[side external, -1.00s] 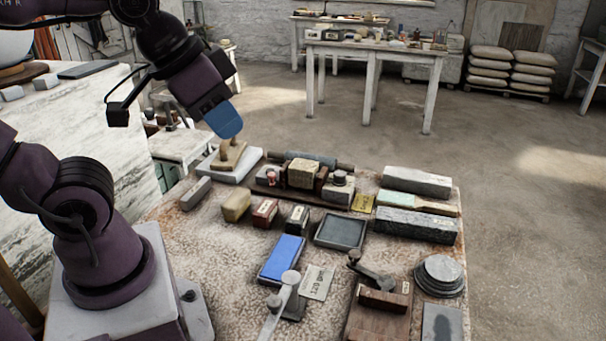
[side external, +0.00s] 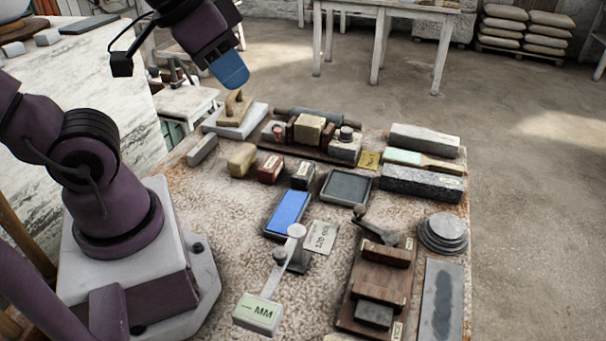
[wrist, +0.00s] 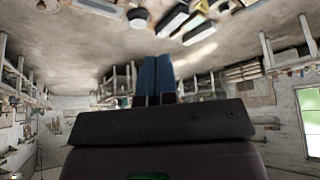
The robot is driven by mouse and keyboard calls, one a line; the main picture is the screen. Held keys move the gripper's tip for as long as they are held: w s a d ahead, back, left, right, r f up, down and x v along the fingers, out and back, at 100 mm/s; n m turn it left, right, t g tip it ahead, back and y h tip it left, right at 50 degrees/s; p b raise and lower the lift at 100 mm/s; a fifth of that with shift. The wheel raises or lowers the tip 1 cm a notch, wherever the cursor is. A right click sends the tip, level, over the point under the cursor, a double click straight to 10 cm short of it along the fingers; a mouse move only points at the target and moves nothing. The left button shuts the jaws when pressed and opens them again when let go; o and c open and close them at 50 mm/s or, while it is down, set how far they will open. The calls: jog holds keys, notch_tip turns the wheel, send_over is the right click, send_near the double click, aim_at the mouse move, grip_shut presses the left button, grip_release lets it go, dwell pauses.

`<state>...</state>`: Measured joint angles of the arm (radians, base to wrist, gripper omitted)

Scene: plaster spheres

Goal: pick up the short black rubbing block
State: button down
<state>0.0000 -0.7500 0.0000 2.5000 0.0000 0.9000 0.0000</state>
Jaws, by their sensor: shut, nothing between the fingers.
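A small black block with a pale label (side external: 303,175) stands on the speckled worktable, right of a small red-brown block (side external: 270,169) and behind a blue slab (side external: 287,213). I take it for the short black rubbing block. A dark grey block (side external: 373,315) also lies at the front of the wooden rack. My gripper (side external: 231,72) is high above the table's far left part, well away from the black block. Its blue fingers are together and empty; they also show in the wrist view (wrist: 157,75). The wrist view looks across the room, and I cannot pick out the black block there.
A yellowish block (side external: 242,160) and a dark shallow tray (side external: 347,187) flank the small blocks. A metal gauge marked MM (side external: 258,313) stands in front. The wooden rack (side external: 345,317) is front right. Stone slabs (side external: 422,183) lie at the back right.

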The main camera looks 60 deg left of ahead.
jog(key=c, duration=0.5)
grip_release()
jog(key=n+g+y, duration=0.3)
jog(key=n, duration=0.7)
send_near(303, 169)
jog(key=x, duration=1)
jog(key=shift+w+f, duration=0.1)
jog(key=shift+f, duration=0.15)
